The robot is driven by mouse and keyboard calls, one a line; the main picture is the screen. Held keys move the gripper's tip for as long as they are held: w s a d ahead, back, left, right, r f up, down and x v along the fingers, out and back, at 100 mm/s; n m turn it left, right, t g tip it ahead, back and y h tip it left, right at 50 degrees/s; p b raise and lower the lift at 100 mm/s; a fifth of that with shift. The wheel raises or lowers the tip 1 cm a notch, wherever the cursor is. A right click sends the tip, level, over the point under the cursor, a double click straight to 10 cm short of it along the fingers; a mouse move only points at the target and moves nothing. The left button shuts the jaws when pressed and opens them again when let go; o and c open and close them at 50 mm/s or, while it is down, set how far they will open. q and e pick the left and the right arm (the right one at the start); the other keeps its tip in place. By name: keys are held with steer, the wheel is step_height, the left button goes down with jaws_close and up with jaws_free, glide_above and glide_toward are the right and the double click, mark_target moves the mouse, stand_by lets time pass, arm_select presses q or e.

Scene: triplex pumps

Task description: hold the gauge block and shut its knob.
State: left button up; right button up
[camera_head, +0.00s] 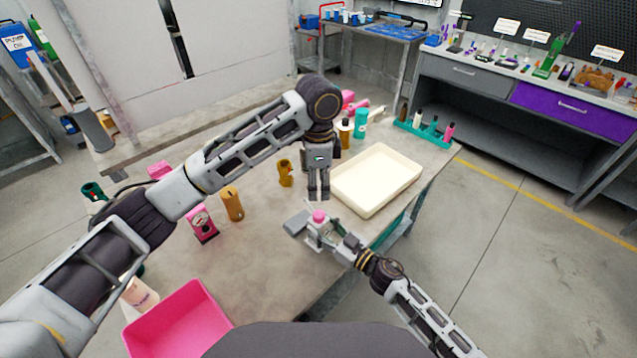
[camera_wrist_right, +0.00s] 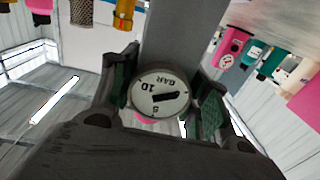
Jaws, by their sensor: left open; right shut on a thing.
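The gauge block (camera_head: 297,224) is a grey block with a pink knob (camera_head: 319,216) on top, held above the table's front edge. My right gripper (camera_head: 326,233) is shut on it. In the right wrist view its round white dial (camera_wrist_right: 160,97), marked BAR, sits between the green-padded fingers, and the grey body (camera_wrist_right: 185,35) rises behind it. A sliver of pink shows below the dial. My left gripper (camera_head: 319,195) points down just above the pink knob, apart from it, with its fingers open and empty. The right fingers are partly hidden in the head view.
A cream tray (camera_head: 375,181) lies right of my left gripper. A pink bin (camera_head: 178,322) is at the front left. A pink gauge unit (camera_head: 202,225), an ochre cylinder (camera_head: 232,204) and a mustard part (camera_head: 286,173) stand on the table. A teal rack (camera_head: 425,136) is at the back right.

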steer(key=o, duration=1.4)
steer(key=shift+o, duration=0.2)
steer(key=v, duration=1.2)
steer(key=shift+s, duration=0.1)
